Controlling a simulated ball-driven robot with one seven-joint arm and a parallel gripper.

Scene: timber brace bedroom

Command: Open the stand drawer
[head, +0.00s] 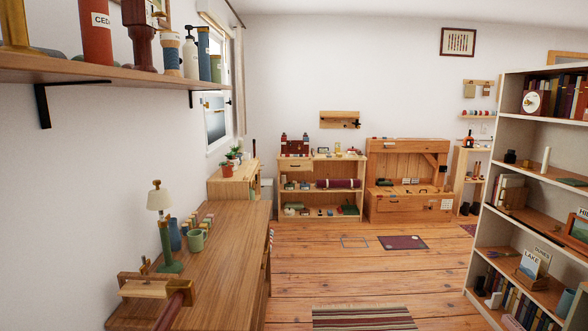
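A low open wooden stand (318,191) is against the far wall. At its top left is a drawer front (295,165) with a small dark knob. The drawer looks shut, flush with the stand's front, though it is small at this distance. I cannot tell for sure that this is the drawer the task names.
A long wooden table (215,265) with a lamp (160,200) and mugs runs along the left, below a wall shelf (110,72). A white bookcase (490,225) stands right. Wooden floor lies open between, with a striped rug (363,317) and dark mat (403,243).

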